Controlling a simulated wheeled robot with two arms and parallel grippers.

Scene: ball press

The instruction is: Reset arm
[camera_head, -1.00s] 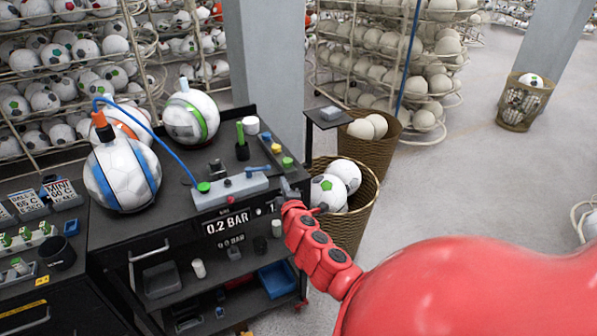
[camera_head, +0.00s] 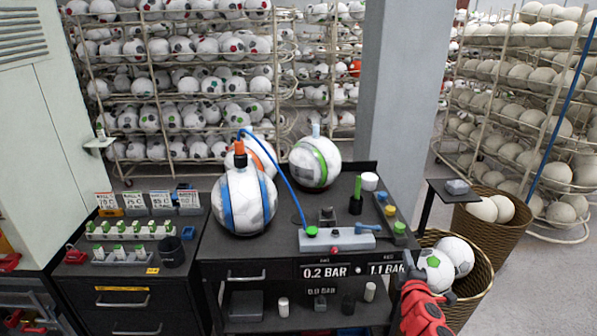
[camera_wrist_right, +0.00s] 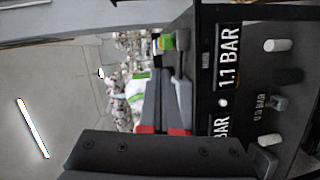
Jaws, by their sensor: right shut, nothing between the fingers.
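My right gripper (camera_head: 407,262) is at the right front corner of the dark workbench (camera_head: 240,268), in front of the basket of balls. Its red arm comes up from the bottom edge. In the right wrist view, its grey fingers (camera_wrist_right: 168,85) are closed together with nothing between them. The bench's pressure readouts (camera_head: 350,270) show 0.2 BAR and 1.1 BAR. A white ball with blue stripes (camera_head: 244,200) stands on the bench, with a blue hose running from its top to a grey block (camera_head: 337,240). My left gripper is not in view.
A ball with a green stripe (camera_head: 315,163) and an orange-striped ball (camera_head: 262,152) stand behind on the bench. A wicker basket (camera_head: 478,280) holds balls at the right. A side bench (camera_head: 130,268) with green-topped bottles stands at the left. Open floor shows at the right.

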